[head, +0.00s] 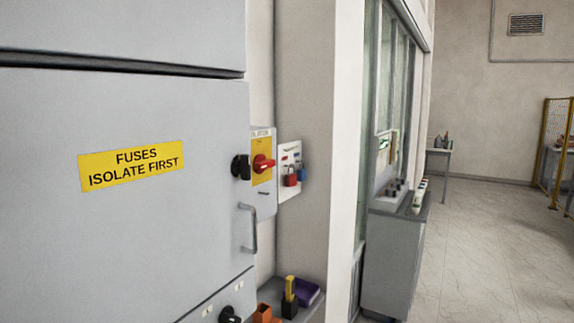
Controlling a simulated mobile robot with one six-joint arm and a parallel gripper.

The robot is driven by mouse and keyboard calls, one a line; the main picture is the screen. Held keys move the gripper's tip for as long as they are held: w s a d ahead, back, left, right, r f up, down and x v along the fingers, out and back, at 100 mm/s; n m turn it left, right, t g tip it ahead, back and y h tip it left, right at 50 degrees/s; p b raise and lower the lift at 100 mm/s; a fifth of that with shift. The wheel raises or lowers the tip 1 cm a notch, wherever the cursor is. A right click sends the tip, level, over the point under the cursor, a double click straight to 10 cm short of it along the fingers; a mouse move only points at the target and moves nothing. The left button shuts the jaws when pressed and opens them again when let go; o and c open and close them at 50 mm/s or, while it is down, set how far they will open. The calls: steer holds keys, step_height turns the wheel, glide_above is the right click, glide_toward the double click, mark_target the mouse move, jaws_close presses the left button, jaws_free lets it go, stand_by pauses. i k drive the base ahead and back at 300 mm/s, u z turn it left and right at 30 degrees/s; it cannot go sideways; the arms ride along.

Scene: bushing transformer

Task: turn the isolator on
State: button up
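The isolator (263,184) is a small grey box at the right of the large grey cabinet in the head view. It has a yellow plate and a red rotary handle (263,163). The handle looks roughly level, but its exact setting is too small to read. A black knob (240,167) sits just left of it, at the cabinet door's edge. My gripper is not in view.
The grey cabinet door (130,230) has a yellow "FUSES ISOLATE FIRST" label (131,165) and a handle (248,228). A padlock board (290,160) hangs beside the isolator. A shelf below holds orange, yellow and purple items. Open floor (480,240) lies at right.

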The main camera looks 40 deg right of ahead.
mark_target(260, 163)
steer(key=z, duration=0.95)
steer(key=k, duration=0.75)
steer(key=u, duration=1.3)
steer(key=i, duration=0.55)
steer(key=z, duration=0.15)
